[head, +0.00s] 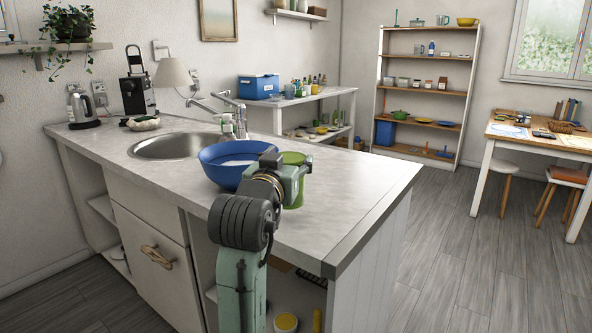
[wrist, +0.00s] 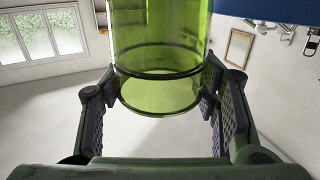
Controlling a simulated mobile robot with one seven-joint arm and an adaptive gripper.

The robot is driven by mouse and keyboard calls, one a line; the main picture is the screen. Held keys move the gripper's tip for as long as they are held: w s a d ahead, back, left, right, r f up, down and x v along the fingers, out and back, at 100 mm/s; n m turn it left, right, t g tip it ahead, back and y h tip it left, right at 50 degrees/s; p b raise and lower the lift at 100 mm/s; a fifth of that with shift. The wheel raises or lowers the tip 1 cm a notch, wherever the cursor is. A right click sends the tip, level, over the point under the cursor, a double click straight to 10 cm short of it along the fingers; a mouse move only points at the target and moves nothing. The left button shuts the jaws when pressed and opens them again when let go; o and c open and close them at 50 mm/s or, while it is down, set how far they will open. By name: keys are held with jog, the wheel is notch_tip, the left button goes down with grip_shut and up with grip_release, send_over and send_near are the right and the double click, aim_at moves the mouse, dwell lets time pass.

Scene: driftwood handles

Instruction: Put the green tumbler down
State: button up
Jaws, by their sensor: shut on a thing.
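The green tumbler (head: 294,157) is a see-through green cup at the counter's near right part, partly hidden behind my gripper (head: 291,175) in the head view. In the wrist view the tumbler (wrist: 160,45) stands between the two finger pads of my gripper (wrist: 163,88), which is shut on its sides. The tumbler looks upright in the head view. My arm hides part of its lower side, and I cannot tell whether its base touches the counter (head: 345,190).
A blue bowl (head: 224,166) sits just left of the tumbler. The sink (head: 175,146) and tap lie farther left, with a kettle (head: 83,108) at the back. The counter to the right of the tumbler is clear up to its edge.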

jog(key=shift+w+d, duration=0.45)
jog(key=shift+w, duration=0.1)
jog(key=shift+w+d, duration=0.45)
notch_tip(320, 180, down, 3)
jog(key=shift+s+a+r+p, duration=0.1)
jog(key=shift+a+p, duration=0.05)
jog(key=shift+p, duration=0.3)
jog(key=shift+f, duration=0.4)
jog(key=shift+f, duration=0.1)
jog(key=shift+f, duration=0.15)
jog(key=o, duration=1.7)
jog(key=shift+o, duration=0.2)
